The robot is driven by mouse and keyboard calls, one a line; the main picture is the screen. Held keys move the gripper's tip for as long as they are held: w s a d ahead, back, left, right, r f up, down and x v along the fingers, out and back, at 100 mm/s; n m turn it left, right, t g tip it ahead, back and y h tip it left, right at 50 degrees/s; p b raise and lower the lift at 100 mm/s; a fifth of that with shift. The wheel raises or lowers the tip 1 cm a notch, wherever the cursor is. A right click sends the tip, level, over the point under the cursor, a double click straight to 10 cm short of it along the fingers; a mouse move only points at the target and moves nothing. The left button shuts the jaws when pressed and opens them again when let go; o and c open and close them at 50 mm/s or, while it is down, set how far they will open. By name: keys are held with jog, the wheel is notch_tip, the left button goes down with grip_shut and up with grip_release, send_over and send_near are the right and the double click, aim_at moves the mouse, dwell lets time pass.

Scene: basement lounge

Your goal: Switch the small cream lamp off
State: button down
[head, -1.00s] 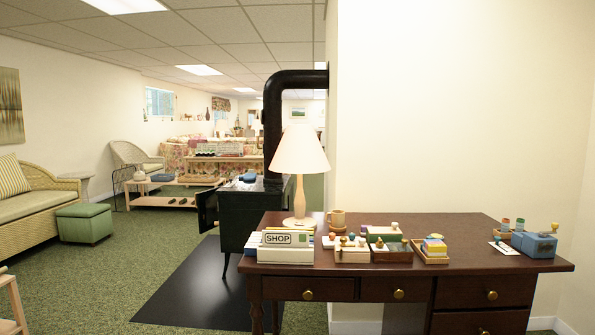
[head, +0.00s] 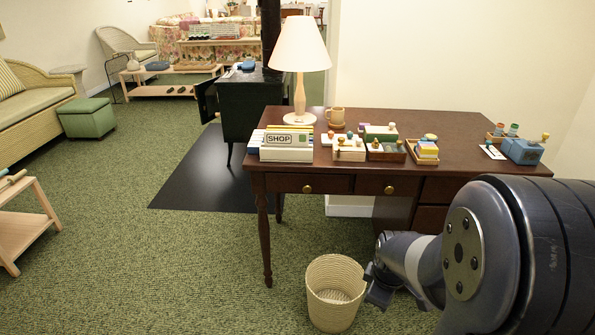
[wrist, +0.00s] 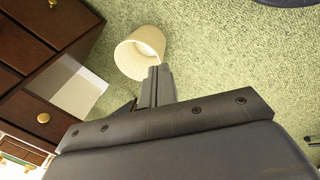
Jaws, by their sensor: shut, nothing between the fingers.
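The small cream lamp (head: 300,46) stands upright at the back left of the dark wooden desk (head: 460,135). It has a pale cone shade and a pale turned base (head: 300,100). The shade looks bright, but I cannot tell for sure whether it is lit. No switch can be made out. My gripper (head: 377,290) is low in front of the desk, beside the woven basket, well below and to the right of the lamp. In the wrist view, my gripper's fingers (wrist: 157,85) are shut and empty, pointing toward the basket. The lamp is not in the wrist view.
The woven basket (head: 334,291) stands on the green carpet and also shows in the wrist view (wrist: 135,55). A black stove (head: 245,105) stands behind left.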

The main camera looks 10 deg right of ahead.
jog(key=w+d+r+m+t+y+p, duration=0.1)
jog(key=w+d+r+m+t+p, duration=0.2)
jog(key=w+r, duration=0.6)
jog(key=w+d+r+m+t+y+p, duration=0.1)
jog(key=w+d+r+m+t+p, duration=0.2)
jog(key=w+r+m+p, duration=0.3)
jog(key=w+d+r+m, duration=0.1)
jog(key=w+r, duration=0.3)
jog(key=r, duration=0.4)
jog(key=shift+d+m+p, duration=0.3)
jog(key=shift+d+m, duration=0.1)
jog(key=shift+w+r, duration=0.1)
jog(key=shift+w, duration=0.1)
